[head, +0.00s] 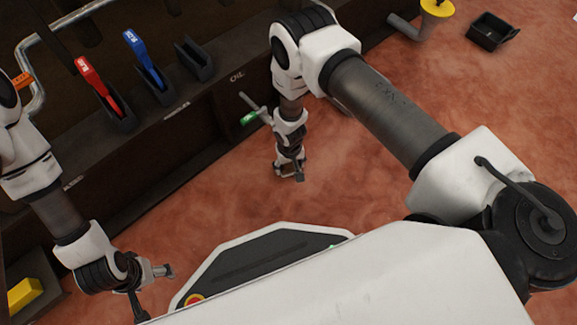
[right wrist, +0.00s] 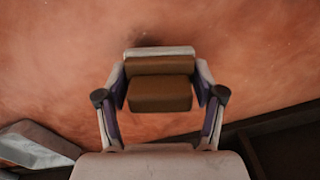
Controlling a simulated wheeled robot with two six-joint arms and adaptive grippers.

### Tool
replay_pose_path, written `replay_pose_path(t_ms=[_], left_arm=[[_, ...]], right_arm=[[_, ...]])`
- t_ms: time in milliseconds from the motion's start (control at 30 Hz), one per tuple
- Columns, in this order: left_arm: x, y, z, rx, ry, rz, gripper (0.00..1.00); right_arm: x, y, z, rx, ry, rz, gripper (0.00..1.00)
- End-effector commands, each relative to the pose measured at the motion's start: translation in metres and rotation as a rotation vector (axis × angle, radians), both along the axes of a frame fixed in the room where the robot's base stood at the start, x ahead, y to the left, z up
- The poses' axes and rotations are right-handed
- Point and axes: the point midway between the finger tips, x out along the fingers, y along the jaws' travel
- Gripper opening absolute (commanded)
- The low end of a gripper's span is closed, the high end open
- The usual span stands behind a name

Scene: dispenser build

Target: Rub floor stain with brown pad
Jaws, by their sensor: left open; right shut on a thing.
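My right gripper (head: 289,172) points down near the red-brown floor, in the middle of the head view. In the right wrist view it (right wrist: 160,97) is shut on the brown pad (right wrist: 160,93), with a finger on each side. I cannot tell whether the pad touches the floor. A small dark smudge (right wrist: 150,42) shows on the floor just beyond the pad; it may be the stain or a shadow. Part of it is hidden behind the gripper. My left gripper (head: 152,288) is open and empty at the lower left of the head view.
A dark bench (head: 200,118) runs along the left and back, with a red-handled tool (head: 97,86) and a blue-handled tool (head: 141,55) in holders. A yellow block (head: 25,293) lies at lower left. A black tray (head: 492,32) sits at the back right. Open floor (head: 350,190) lies right of the gripper.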

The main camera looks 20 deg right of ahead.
Motion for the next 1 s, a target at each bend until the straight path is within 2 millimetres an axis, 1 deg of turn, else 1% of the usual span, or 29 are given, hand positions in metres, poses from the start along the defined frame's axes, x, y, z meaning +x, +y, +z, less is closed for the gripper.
replay_pose_path(t_ms=[33,533,667,1000], left_arm=[[0.0,0.0,0.009,0.0,0.001,-0.001,0.78],[-0.002,-0.001,0.047,-0.001,0.005,-0.006,0.78],[-0.002,-0.001,0.051,-0.001,0.006,-0.007,0.78],[-0.002,-0.001,0.05,-0.001,0.006,-0.007,0.78]], right_arm=[[-0.002,-0.001,0.008,0.0,0.003,0.0,0.24],[-0.004,-0.008,0.051,0.0,0.003,-0.001,0.24],[-0.004,-0.009,0.055,0.0,0.003,-0.002,0.24],[-0.004,-0.009,0.055,0.0,0.002,-0.002,0.24]])
